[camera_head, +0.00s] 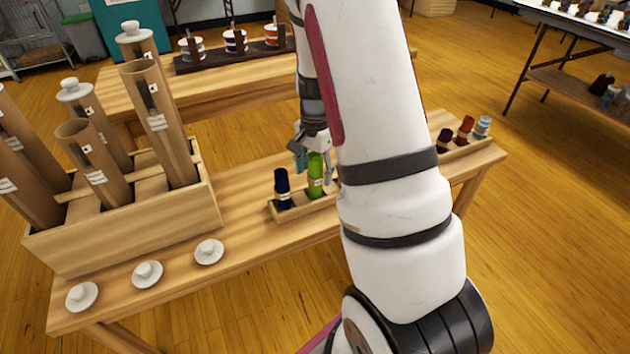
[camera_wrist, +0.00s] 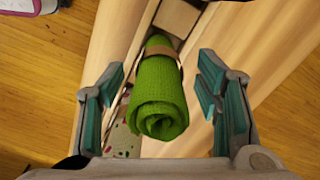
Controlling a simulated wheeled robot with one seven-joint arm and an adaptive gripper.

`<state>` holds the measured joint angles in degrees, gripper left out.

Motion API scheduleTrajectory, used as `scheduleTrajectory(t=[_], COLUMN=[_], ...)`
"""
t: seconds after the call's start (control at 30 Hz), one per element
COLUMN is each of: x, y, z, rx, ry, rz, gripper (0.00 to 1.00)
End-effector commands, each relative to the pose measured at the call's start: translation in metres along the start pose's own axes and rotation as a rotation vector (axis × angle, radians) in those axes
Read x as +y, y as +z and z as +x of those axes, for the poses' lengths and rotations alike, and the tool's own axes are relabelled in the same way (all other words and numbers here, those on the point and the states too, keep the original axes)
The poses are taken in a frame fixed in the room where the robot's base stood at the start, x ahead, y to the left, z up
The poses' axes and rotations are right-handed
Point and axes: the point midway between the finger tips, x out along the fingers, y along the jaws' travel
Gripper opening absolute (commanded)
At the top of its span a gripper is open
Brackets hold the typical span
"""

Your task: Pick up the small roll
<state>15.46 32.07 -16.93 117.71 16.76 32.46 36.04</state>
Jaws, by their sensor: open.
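A small green roll (camera_wrist: 160,100) with a tan band lies between the spread fingers of my gripper (camera_wrist: 165,105) in the wrist view. The fingers stand apart from it on both sides. In the head view the green roll (camera_head: 316,174) stands upright in a low wooden tray (camera_head: 305,214), and my gripper (camera_head: 314,158) is right at its upper part. A dark blue roll (camera_head: 282,188) with a pale band stands to its left in the same tray. My arm hides the right part of the tray.
A wooden box (camera_head: 130,232) with several tall cardboard tubes stands at the left. White caps (camera_head: 209,251) lie along the table's front edge. More small rolls (camera_head: 465,128) stand in a tray to the right of my arm. Another bench (camera_head: 210,85) stands behind.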

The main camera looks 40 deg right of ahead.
Motion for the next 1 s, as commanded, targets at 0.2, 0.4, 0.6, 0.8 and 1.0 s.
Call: scheduleTrajectory(t=[0.2, 0.4, 0.6, 0.8, 1.0], x=[0.001, 0.000, 0.000, 0.001, 0.000], y=[0.000, 0.000, 0.000, 0.000, 0.000], z=[0.023, 0.021, 0.021, 0.022, 0.018], rx=[0.000, 0.001, 0.001, 0.001, 0.001], ry=[0.000, 0.000, 0.000, 0.001, 0.000], rz=[0.000, 0.000, 0.000, 0.000, 0.000], gripper=[0.58, 0.51, 0.06, 0.06, 0.06])
